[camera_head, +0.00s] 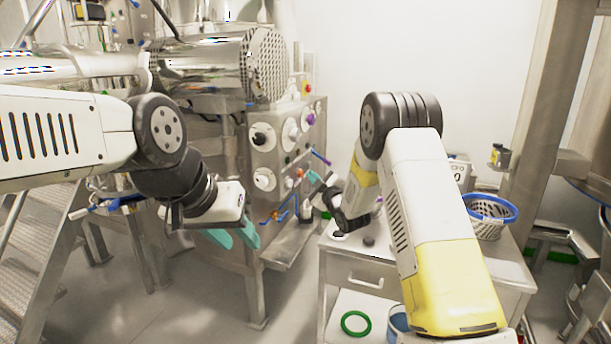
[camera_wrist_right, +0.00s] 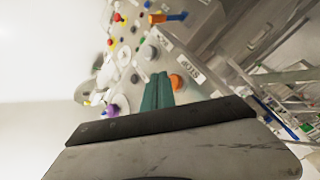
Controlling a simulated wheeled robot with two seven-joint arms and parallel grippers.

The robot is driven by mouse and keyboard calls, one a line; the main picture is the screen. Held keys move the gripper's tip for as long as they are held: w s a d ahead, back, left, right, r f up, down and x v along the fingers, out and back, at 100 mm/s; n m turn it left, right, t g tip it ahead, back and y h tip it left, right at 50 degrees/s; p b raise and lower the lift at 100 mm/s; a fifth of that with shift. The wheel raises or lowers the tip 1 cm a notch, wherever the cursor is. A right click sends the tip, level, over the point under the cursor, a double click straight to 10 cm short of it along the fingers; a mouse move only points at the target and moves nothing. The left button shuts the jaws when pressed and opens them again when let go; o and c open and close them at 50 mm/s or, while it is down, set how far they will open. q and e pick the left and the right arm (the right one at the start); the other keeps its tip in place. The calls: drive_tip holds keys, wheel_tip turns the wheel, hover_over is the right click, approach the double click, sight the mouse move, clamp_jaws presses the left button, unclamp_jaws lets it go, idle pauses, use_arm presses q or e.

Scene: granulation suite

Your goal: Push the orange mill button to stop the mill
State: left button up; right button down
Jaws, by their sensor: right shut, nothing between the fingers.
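In the right wrist view, an orange round button (camera_wrist_right: 177,82) sits on the metal control panel (camera_wrist_right: 205,50), beside a label that seems to read STOP (camera_wrist_right: 186,64). My right gripper (camera_wrist_right: 158,76) is shut and empty. Its teal fingertips point at the panel and appear just left of the orange button; I cannot tell whether they touch the panel. In the head view, the right gripper (camera_head: 317,179) is beside the right side of the panel. My left gripper (camera_head: 236,236) hangs in front of the machine with its teal fingers apart, empty.
Other knobs crowd the panel, including a grey one (camera_wrist_right: 148,52), a purple one (camera_wrist_right: 112,110) and an orange one with a blue handle (camera_wrist_right: 168,17). A cabinet (camera_head: 352,264) with a blue-rimmed basket (camera_head: 487,222) stands right of the machine. Stairs (camera_head: 38,245) are at the left.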

drive_tip(key=shift+s+d, duration=0.25)
drive_tip(key=shift+d, duration=0.55)
drive_tip(key=shift+s+d, duration=0.3)
drive_tip(key=shift+d, duration=0.45)
drive_tip(key=shift+s+d, duration=0.25)
drive_tip(key=shift+d, duration=0.55)
drive_tip(key=s+d+r+m+g+h, duration=0.4)
drive_tip(key=s+d+r+m+h, duration=0.2)
drive_tip(key=s+d+r+m, duration=0.5)
drive_tip(key=s+f+m+g, duration=0.1)
drive_tip(key=s+g, duration=0.2)
drive_tip(key=s, duration=1.4)
drive_tip(key=s+d+f+m+g, duration=0.1)
drive_tip(key=s+m+g, duration=0.1)
drive_tip(key=s, duration=1.5)
drive_tip(key=shift+s+d+f+g, duration=0.3)
drive_tip(key=shift+s+g, duration=0.1)
drive_tip(key=shift+g, duration=0.4)
